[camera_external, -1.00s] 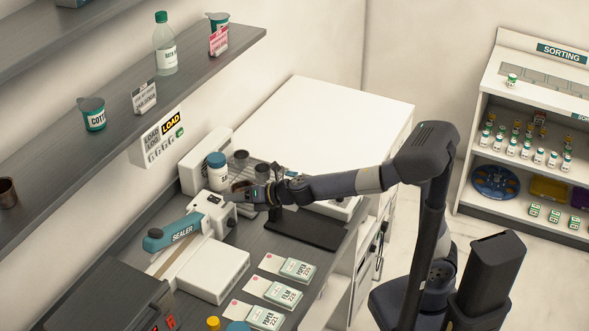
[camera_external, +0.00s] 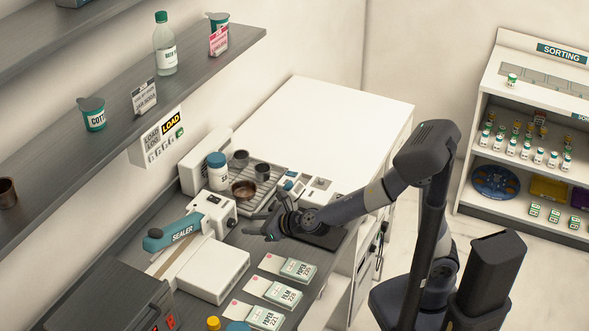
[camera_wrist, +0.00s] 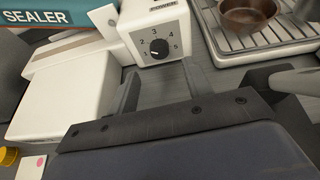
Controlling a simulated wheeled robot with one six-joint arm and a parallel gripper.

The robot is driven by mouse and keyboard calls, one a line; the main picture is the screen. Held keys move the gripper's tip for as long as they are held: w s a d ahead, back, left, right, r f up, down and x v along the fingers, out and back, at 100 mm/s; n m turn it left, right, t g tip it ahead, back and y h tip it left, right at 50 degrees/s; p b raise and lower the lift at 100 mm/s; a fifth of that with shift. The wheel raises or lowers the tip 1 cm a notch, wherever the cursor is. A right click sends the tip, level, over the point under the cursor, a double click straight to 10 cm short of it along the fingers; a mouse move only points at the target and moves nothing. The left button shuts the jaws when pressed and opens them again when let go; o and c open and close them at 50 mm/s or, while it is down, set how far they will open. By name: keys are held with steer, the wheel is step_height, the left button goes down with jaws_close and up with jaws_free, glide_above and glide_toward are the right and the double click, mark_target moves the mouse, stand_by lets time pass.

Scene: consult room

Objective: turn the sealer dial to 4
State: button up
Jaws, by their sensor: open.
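The sealer has a teal lever arm (camera_external: 172,233) marked SEALER and a white body (camera_external: 214,272); its lever also shows in the wrist view (camera_wrist: 55,17). Its white control box (camera_external: 212,207) carries a black round dial (camera_wrist: 159,48) with numbers 1 to 5 around it. The dial's white mark points to the lower left, towards 1. My gripper (camera_external: 259,227) is open and empty, to the right of the dial and apart from it. In the wrist view its two fingers (camera_wrist: 160,82) point at the dial face, one on each side below it.
A ribbed tray (camera_external: 262,176) with a brown bowl (camera_external: 244,190) and dark cups stands behind the gripper. A white bottle (camera_external: 217,175) stands beside the control box. Labelled packets (camera_external: 298,270) lie in front. A dark flat pad (camera_external: 325,238) lies under my arm.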

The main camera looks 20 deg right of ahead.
mark_target(234, 224)
steer(key=shift+x, duration=3)
steer(key=shift+c, duration=0.3)
steer(key=c, duration=0.9)
